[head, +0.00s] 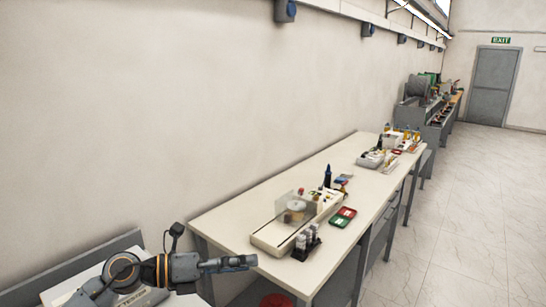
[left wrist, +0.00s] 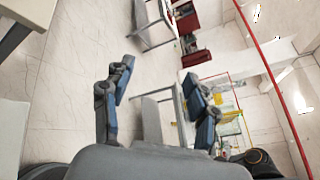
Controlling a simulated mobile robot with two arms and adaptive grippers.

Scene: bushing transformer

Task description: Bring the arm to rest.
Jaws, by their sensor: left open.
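My left gripper (head: 240,263) is at the lower left of the head view, at the end of my left arm (head: 150,271). It is near the near left corner of the long white workbench (head: 225,222), pointing to the right. In the left wrist view the two fingers of the left gripper (left wrist: 158,88) stand wide apart with nothing between them. That view is turned sideways. My right gripper is in neither view.
The workbench runs along the wall with a transparent-shielded fixture (head: 297,209), a dark vial rack (head: 306,243) and a red-green tray (head: 343,217) on it. A red stool (head: 277,300) is beneath. Open floor (head: 460,220) lies to the right.

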